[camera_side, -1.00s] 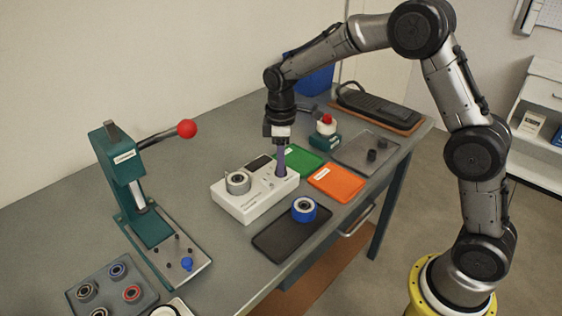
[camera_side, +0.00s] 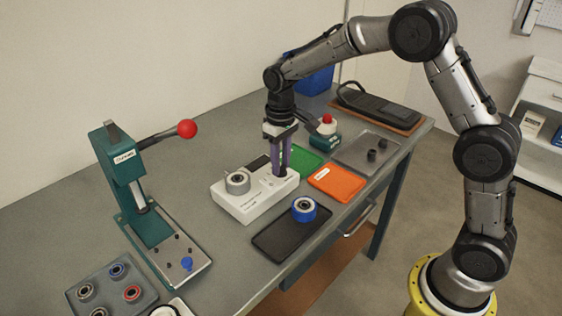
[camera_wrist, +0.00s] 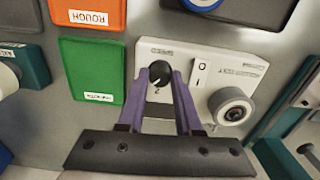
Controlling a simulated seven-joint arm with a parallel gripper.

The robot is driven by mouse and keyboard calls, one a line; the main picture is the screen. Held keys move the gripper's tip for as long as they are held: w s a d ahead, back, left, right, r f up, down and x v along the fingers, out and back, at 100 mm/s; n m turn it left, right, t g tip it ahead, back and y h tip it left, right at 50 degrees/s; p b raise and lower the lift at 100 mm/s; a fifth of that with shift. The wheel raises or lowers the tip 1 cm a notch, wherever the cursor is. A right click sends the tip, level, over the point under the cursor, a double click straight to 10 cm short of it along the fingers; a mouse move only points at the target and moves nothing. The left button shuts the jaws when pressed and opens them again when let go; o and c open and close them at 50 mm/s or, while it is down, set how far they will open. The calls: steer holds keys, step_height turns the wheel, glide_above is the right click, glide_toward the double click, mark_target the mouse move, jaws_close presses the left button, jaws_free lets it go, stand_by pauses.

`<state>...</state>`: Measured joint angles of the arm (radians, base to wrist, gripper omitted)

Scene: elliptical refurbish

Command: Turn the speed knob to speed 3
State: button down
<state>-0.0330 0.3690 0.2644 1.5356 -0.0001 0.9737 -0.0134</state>
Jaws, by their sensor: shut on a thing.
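The speed knob (camera_wrist: 159,73) is a dark round knob on the white tester box (camera_side: 262,202), which also shows in the wrist view (camera_wrist: 236,66). My gripper (camera_side: 281,173) points down over the right part of the box. In the wrist view its two purple fingers (camera_wrist: 160,88) stand on either side of the knob and are shut on it. The knob's pointer and the speed marks around it are too small to read. In the side view the fingers hide most of the knob.
A metal spindle with a bearing (camera_side: 237,181) stands on the box's left. A black tray with a blue-ringed bearing (camera_side: 304,209) lies in front. A teal press (camera_side: 135,190) stands at left.

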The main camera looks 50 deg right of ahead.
steer(key=shift+r+m, duration=0.15)
steer(key=shift+m, duration=0.25)
steer(key=c, duration=0.6)
jaws_free()
step_height(320, 180, up, 14)
steer(key=shift+f, duration=0.15)
